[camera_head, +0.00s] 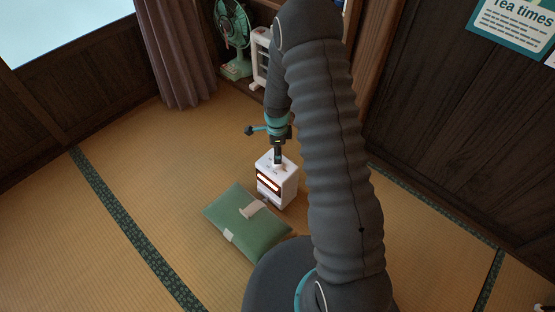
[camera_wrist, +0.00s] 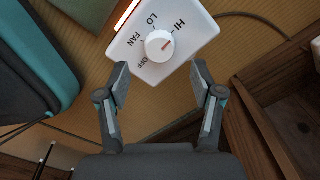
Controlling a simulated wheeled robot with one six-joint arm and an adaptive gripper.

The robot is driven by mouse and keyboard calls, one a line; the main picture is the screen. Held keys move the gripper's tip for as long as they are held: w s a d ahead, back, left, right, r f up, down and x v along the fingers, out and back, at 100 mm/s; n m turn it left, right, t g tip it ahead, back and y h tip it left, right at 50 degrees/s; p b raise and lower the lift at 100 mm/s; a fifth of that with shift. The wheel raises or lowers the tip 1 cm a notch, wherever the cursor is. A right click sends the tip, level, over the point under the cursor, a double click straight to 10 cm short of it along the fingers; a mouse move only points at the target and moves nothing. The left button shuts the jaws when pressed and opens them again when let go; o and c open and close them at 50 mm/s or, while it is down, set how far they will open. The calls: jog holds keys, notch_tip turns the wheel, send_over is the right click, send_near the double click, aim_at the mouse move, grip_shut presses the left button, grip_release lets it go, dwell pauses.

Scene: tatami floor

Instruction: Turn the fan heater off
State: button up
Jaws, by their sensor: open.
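The fan heater (camera_head: 277,183) is a small white box on the tatami, with a glowing orange-white slot in its front. In the wrist view its white top (camera_wrist: 196,34) carries a round white knob (camera_wrist: 160,46) marked HI, LO, FAN and OFF. The red mark on the knob points to the HI side. My gripper (camera_wrist: 161,74) is open and empty, its fingertips apart at either side just short of the knob. In the head view my gripper (camera_head: 278,155) is directly above the heater; the knob is mostly hidden there.
A green cushion (camera_head: 245,222) lies against the heater's front left. A green fan (camera_head: 234,40) and a white radiator-like unit (camera_head: 261,58) stand at the back by a curtain (camera_head: 178,55). A dark cord runs from the heater. The tatami at left is clear.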

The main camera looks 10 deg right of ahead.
jog(key=shift+f, duration=2.55)
jog(key=c, duration=1.1)
